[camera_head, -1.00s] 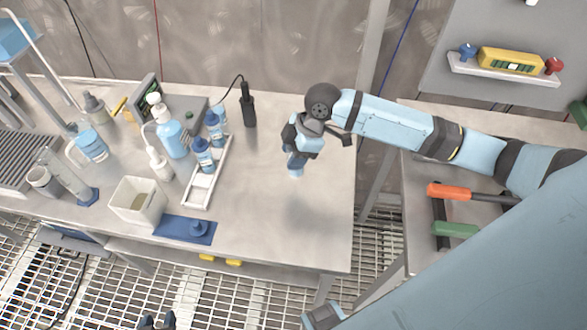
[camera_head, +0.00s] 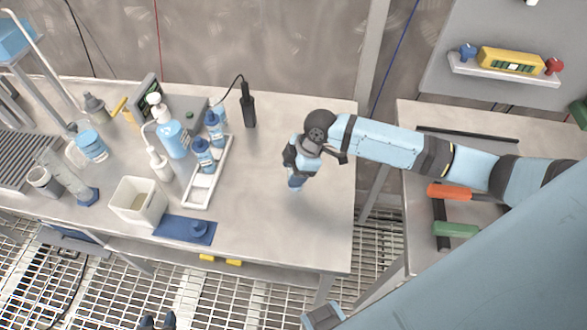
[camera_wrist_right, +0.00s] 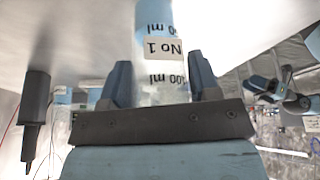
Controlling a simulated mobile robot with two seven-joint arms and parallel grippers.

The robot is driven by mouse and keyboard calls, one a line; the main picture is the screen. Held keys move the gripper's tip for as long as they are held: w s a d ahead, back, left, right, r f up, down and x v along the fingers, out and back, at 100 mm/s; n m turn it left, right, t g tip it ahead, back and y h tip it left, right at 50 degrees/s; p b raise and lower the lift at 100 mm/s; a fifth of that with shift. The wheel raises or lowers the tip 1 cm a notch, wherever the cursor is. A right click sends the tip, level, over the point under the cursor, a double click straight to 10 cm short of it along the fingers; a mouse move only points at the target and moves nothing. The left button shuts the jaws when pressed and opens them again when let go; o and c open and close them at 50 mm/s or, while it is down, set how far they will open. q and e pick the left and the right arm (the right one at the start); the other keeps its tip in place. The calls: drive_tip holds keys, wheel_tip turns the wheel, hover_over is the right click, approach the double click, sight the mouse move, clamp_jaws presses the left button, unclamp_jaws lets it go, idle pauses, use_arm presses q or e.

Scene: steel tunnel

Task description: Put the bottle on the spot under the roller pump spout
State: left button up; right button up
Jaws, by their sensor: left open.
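My right gripper (camera_head: 297,170) points down over the clear right part of the bench. In the right wrist view its two fingers (camera_wrist_right: 162,85) close around a bottle (camera_wrist_right: 155,30) with blue at its far end, a "No 1" label and millilitre marks. In the head view the bottle's blue end (camera_head: 295,184) shows just below the gripper, apparently above the bench. The dark tips of my left gripper (camera_head: 157,322) show at the bottom edge, apart and empty. A grey device with a green screen (camera_head: 150,90) stands at the back; I cannot clearly make out the pump spout or spot.
The bench (camera_head: 270,220) is clear around my right gripper.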

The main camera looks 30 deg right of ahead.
drive_tip(key=shift+o, duration=1)
